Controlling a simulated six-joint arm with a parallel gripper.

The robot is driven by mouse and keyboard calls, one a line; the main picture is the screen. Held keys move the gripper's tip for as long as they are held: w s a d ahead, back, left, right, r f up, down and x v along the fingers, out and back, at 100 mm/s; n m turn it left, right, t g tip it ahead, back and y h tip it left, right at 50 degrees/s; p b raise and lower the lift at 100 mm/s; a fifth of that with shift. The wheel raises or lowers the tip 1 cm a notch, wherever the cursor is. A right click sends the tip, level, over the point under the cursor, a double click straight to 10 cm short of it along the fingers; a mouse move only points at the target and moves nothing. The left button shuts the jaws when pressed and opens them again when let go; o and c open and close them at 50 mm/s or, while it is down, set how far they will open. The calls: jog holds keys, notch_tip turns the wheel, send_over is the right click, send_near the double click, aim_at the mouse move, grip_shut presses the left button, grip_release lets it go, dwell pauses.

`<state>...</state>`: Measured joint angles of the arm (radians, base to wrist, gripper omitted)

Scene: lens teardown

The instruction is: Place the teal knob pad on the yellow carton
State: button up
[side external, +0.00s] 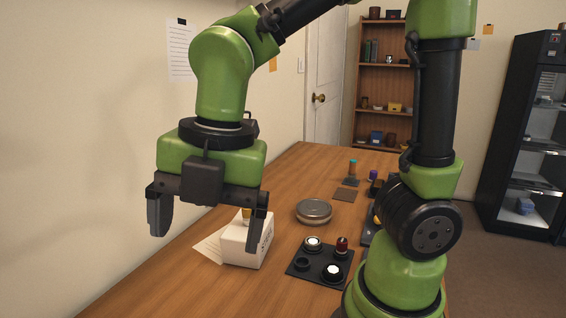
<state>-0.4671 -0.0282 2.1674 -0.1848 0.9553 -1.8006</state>
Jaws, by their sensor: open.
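A small upright piece with a teal top (352,163), which looks like the teal knob pad, stands on a dark base toward the far end of the table. I see no plainly yellow carton. A whitish carton (238,248) stands at the near left, with a small yellow patch (247,214) at its top, partly hidden by a finger of my gripper. My gripper (208,230) points down with its fingers wide apart and nothing between them. In the picture it overlaps the carton's upper left, well away from the teal piece.
A dark tray (320,274) with several round parts lies at the front. A round metallic container (314,211) and a brown square pad (345,194) lie behind it. A purple-topped piece (373,175) stands beside the teal one. My arm hides the table's right side.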

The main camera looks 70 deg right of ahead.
jog(key=s+d+r+m+t, duration=0.2)
jog(key=s+d+m, duration=0.1)
jog(key=m, duration=1)
jog(key=s+d+r+m+t, duration=0.3)
jog(key=d+m, duration=0.2)
jog(key=m, duration=0.8)
jog(key=shift+d+r+m+t+y, duration=0.2)
jog(key=shift+d+m+t+y, duration=0.1)
jog(key=shift+m, duration=0.1)
